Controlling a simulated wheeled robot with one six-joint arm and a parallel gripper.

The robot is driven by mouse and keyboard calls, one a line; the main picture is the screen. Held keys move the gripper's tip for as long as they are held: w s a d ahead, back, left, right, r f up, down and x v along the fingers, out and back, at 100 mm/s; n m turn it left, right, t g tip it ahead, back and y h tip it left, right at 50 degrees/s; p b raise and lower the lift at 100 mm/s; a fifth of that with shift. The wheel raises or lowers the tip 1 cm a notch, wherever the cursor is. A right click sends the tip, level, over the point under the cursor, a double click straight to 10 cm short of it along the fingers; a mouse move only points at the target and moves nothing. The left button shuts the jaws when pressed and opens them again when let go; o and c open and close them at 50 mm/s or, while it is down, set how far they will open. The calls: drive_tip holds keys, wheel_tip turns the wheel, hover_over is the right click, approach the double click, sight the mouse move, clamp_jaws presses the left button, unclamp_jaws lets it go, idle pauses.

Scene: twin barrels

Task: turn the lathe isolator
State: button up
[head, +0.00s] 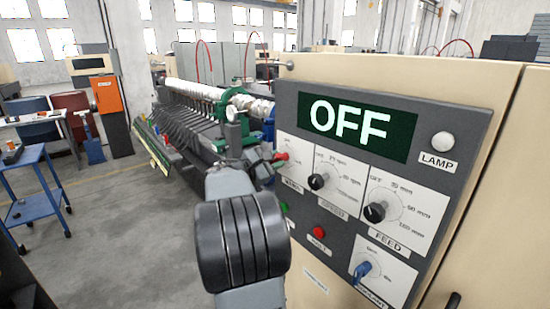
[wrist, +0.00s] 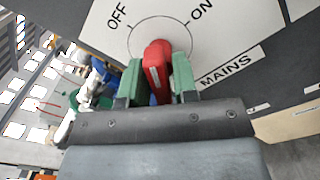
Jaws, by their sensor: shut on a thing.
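The isolator is a red handle (wrist: 157,62) on a white dial plate (wrist: 120,32) lettered OFF, ON and MAINS. My gripper (wrist: 158,76) is shut on the handle, with one green finger on each side. The far end of the handle lies near the marked arc between OFF and ON; its exact setting is hard to tell. In the head view the red handle (head: 281,157) shows at the left edge of the control panel (head: 287,107), partly hidden by my gripper (head: 263,162). The panel's display (head: 350,125) reads OFF. The lamp (head: 442,142) looks pale and unlit.
Two black knobs, SPEED (head: 318,181) and FEED (head: 376,212), a red button (head: 319,232) and a blue switch (head: 364,272) sit close to my arm on the panel. A blue trolley (head: 36,200) stands at left. The floor between is clear.

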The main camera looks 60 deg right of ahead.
drive_tip(key=n+p, duration=0.2)
drive_tip(key=n, duration=0.2)
drive_tip(key=shift+r+n+p, duration=0.1)
drive_tip(key=shift+n+p, duration=0.2)
drive_tip(key=shift+p, duration=0.05)
drive_tip(key=shift+n+p, duration=1.1)
drive_tip(key=shift+n, duration=0.3)
drive_tip(key=shift+f+n, duration=0.2)
drive_tip(key=shift+n, duration=0.1)
drive_tip(key=o, duration=0.7)
drive_tip(key=shift+a, duration=0.15)
drive_tip(key=b+v, duration=0.3)
drive_tip(key=v, duration=1)
drive_tip(key=shift+w+a+r, duration=0.1)
drive_tip(key=shift+w+a, duration=0.1)
drive_tip(key=shift+a, duration=0.05)
